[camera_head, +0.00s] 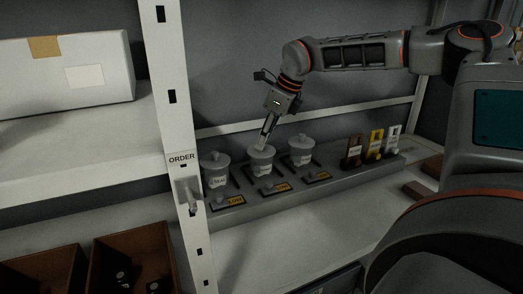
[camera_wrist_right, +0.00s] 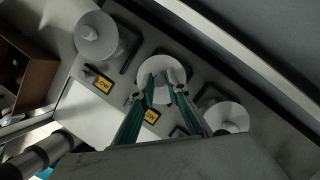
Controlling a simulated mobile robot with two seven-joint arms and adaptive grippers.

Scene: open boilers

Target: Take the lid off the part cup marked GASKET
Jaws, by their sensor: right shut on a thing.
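Three grey part cups with pale lids stand in a row on the shelf stand: a left cup (camera_head: 216,178), a middle cup (camera_head: 261,169) and a right cup (camera_head: 302,158). Each has a white label, too small to read, so I cannot tell which is GASKET. My right gripper (camera_head: 266,142) reaches down from above and is shut on the knob of the middle cup's lid (camera_head: 262,153). In the right wrist view, the fingers (camera_wrist_right: 162,88) close over this round lid (camera_wrist_right: 152,66), hiding its knob. The lid looks on the cup or very close above it. My left gripper is not in view.
Small yellow tags (camera_head: 235,200) sit in front of the cups. Brown, yellow and white upright pieces (camera_head: 375,145) stand to the right. A white post marked ORDER (camera_head: 165,100) rises close on the left. Brown bins (camera_head: 45,272) are at lower left.

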